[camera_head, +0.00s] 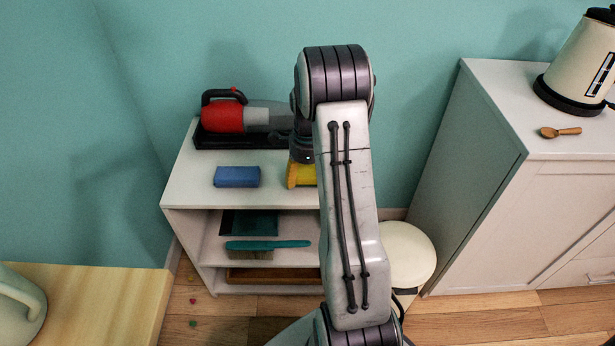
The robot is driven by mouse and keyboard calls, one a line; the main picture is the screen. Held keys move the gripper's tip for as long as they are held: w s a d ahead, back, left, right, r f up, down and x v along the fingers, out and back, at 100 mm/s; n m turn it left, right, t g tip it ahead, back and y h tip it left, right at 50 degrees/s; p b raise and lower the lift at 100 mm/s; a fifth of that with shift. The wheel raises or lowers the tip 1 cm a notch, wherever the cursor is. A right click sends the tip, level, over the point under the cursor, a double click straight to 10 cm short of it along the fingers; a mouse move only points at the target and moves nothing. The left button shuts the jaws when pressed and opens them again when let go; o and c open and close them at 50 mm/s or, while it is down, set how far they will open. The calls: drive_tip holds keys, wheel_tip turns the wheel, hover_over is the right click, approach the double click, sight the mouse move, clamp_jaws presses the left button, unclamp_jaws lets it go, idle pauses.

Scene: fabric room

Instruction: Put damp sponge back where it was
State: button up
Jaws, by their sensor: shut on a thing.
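My gripper (302,158) points down over the right part of the low white shelf's top (200,185). It is shut on a yellow block that looks like a sponge (299,176). My arm hides the right side of the yellow sponge, and I cannot tell whether it touches the shelf top. A blue block (237,177), perhaps another sponge, lies on the shelf top to the left of my gripper. I cannot see which of them is damp.
A red and grey handheld vacuum (225,117) sits on a black base at the back of the shelf top. A teal brush (268,245) lies on the shelf below. A white stool (408,255), a cabinet (500,120) with a kettle (580,60) and a wooden scoop (560,132) stand right.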

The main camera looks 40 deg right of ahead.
drive_tip(key=shift+f, duration=0.15)
drive_tip(key=o, duration=1.2)
